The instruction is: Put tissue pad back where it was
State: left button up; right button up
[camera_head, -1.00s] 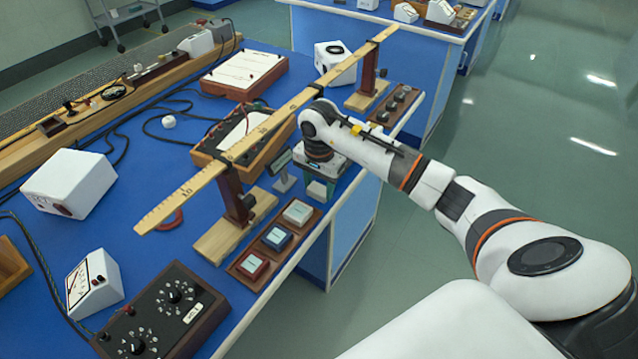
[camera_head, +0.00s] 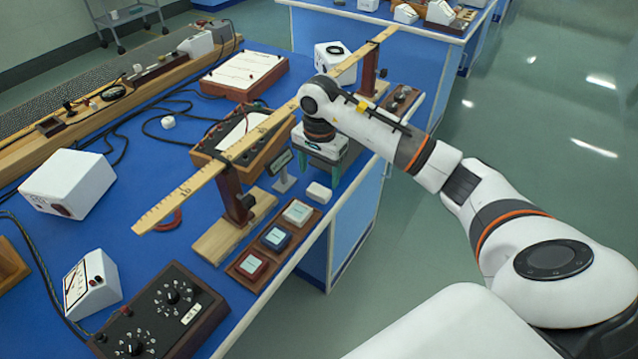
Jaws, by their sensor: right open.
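A small white block, which looks like the tissue pad (camera_head: 318,193), lies at the far end of the wooden tray (camera_head: 235,272), close to the bench's right edge. I cannot tell whether it rests on the tray or on the blue bench top. My right gripper (camera_head: 319,170) is open and empty, pointing down just above and beyond the pad, apart from it. Its green fingers show on both sides of the gap. My left gripper is not in view.
A long wooden ruler (camera_head: 200,182) on posts runs beside my gripper. A small stand (camera_head: 284,178) is left of the pad.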

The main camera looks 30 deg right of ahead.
aim_at(319, 190)
notch_tip(319, 190, up, 7)
jog(key=shift+b, duration=0.35)
jog(key=shift+f, duration=0.1)
dwell(0.3)
